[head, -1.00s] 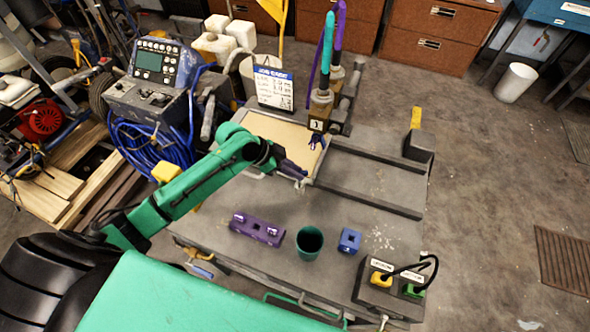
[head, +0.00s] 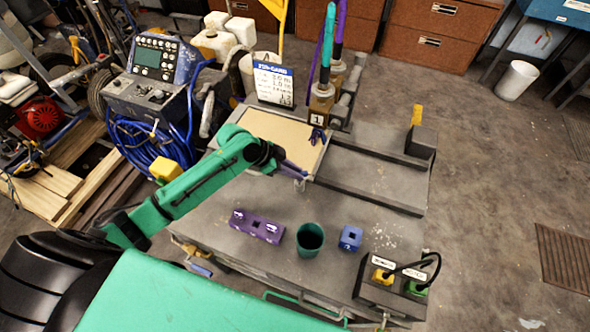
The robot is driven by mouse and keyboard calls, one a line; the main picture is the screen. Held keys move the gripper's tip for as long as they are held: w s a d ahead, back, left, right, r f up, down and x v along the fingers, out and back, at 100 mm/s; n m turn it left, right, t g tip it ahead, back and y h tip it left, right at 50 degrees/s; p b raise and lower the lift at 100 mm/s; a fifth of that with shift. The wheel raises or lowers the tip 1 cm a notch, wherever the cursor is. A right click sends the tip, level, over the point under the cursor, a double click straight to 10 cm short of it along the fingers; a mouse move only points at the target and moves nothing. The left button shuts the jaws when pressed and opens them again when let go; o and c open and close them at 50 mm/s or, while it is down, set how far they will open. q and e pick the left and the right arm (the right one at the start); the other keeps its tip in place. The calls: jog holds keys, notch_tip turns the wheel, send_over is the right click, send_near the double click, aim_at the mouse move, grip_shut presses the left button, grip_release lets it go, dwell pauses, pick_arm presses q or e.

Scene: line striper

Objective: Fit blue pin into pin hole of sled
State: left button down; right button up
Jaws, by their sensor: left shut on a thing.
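My left gripper (head: 296,170) reaches in from the left over the front right corner of the tan panel on the bench. It is shut on a thin dark-blue piece that looks like the blue pin; fingers and pin are hard to tell apart at this size. What looks like the sled is the carriage (head: 320,108) marked 1, with teal and purple hoses, behind and right of the gripper. A small dark-blue part (head: 317,137) hangs just below it. I cannot make out the pin hole. My right gripper is not in view.
A purple block with square holes (head: 257,226), a green cup (head: 310,240) and a small blue block (head: 350,238) stand on the front of the bench. A box with yellow and green plugs (head: 390,285) is at front right. Rails (head: 375,180) run rightward. A sign (head: 273,84) stands behind.

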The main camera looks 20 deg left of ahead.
pick_arm(q)
jog(key=shift+f, duration=0.55)
dwell(0.4)
jog(key=c, duration=0.7)
grip_release()
jog(key=shift+c, duration=0.2)
jog(key=shift+o, duration=0.3)
jog(key=shift+f, duration=0.1)
jog(key=shift+o, duration=1.3)
jog(key=shift+s+a+r+p, duration=0.15)
jog(key=shift+a+r+p, duration=0.2)
jog(key=shift+r, duration=0.3)
jog(key=p+v, duration=0.5)
jog(key=shift+s+a+r, duration=0.2)
